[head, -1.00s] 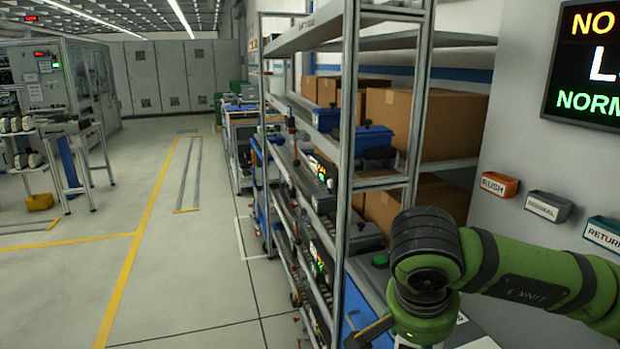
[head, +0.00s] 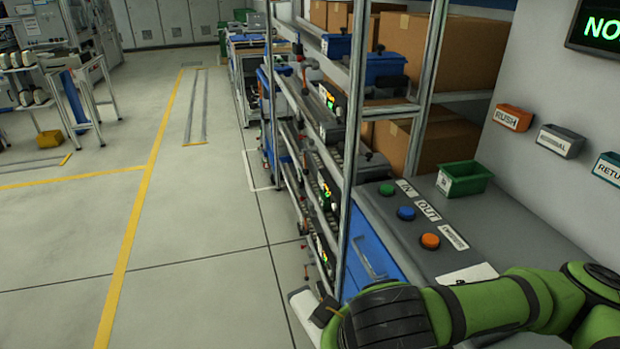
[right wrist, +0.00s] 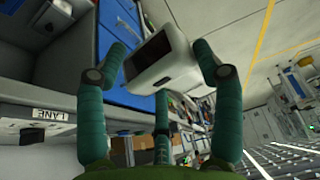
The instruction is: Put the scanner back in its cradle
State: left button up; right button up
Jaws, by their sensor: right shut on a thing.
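The scanner (right wrist: 165,62), a white rounded body with a dark window, is held between the teal fingers of my right gripper (right wrist: 160,58) in the right wrist view. The fingers are shut on it from both sides. In the head view my green right arm comes in from the right and its wrist hides most of the gripper. A whitish piece beside that wrist, at the worktop's front side, looks like part of the scanner (head: 301,301). I cannot make out the cradle for certain. My left gripper is not in view.
The grey worktop (head: 395,232) carries blue and orange buttons, labels and a green bin (head: 463,179). Blue drawers (head: 370,255) sit below it. A shelf rack with cartons (head: 440,50) stands behind. Wall bins (head: 560,141) hang at right. The floor at left is open.

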jog(key=w+d+m, duration=0.1)
jog(key=d+m, duration=0.1)
jog(key=d, duration=0.5)
jog(key=w+d+f+m+h, duration=0.1)
jog(key=w+d+m, duration=0.1)
jog(key=d, duration=0.4)
jog(key=shift+w+d+h, duration=0.25)
jog(key=shift+d+h, duration=0.05)
jog(key=shift+d, duration=0.05)
jog(key=shift+d, duration=0.15)
